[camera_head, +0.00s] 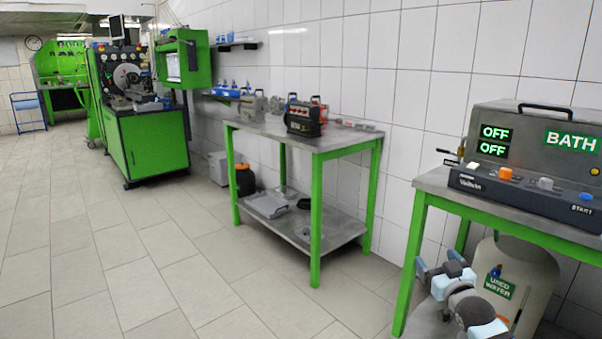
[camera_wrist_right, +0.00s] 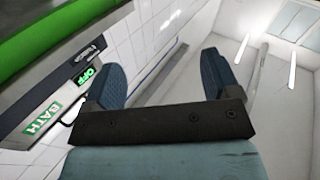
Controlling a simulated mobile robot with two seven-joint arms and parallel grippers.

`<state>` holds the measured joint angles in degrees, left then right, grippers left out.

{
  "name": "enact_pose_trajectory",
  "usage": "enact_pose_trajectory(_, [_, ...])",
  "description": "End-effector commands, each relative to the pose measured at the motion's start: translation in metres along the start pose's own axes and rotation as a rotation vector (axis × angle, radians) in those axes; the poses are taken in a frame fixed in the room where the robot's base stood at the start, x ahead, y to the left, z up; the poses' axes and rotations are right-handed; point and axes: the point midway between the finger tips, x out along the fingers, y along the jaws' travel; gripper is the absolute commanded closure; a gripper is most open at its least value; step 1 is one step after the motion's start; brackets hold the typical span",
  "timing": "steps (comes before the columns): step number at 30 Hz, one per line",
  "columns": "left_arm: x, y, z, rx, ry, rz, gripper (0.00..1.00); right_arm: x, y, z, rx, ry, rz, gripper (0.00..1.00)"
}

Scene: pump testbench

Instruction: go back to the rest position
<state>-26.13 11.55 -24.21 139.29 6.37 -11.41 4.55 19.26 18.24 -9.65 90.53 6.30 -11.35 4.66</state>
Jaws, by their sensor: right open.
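My right gripper (camera_head: 438,268) is low at the bottom right of the head view, in front of the right-hand green-legged table. Its blue fingers point up and left. In the right wrist view the gripper (camera_wrist_right: 162,76) has its two blue fingers spread wide with nothing between them. It touches nothing that I can see. My left gripper is in neither view.
A bath unit (camera_head: 540,150) reading OFF stands on the right table (camera_head: 440,184), which also shows edge-on in the wrist view. A used water tank (camera_head: 528,275) is under it, close to my right arm. A middle table (camera_head: 345,143) holds devices. The tiled floor at left is clear.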

Motion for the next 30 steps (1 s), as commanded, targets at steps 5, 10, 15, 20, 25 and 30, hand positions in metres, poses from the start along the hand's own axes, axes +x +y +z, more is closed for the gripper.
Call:
enact_pose_trajectory(5, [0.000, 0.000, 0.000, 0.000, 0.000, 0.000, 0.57, -0.078, -0.091, 0.011, 0.053, 0.004, -0.125, 0.18])
enact_pose_trajectory(10, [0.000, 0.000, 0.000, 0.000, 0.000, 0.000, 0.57, -0.175, -0.172, -0.007, 0.150, 0.019, -0.243, 0.18])
enact_pose_trajectory(15, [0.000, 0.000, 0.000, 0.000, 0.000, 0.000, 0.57, -0.251, -0.218, -0.041, 0.252, 0.036, -0.313, 0.18])
enact_pose_trajectory(20, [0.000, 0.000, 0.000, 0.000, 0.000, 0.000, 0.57, -0.301, -0.237, -0.072, 0.332, 0.048, -0.347, 0.18])
enact_pose_trajectory(25, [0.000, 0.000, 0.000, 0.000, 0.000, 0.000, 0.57, -0.344, -0.246, -0.107, 0.413, 0.063, -0.365, 0.18])
enact_pose_trajectory(30, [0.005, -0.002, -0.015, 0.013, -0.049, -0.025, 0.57, -0.340, -0.241, -0.123, 0.395, 0.015, -0.352, 0.18])
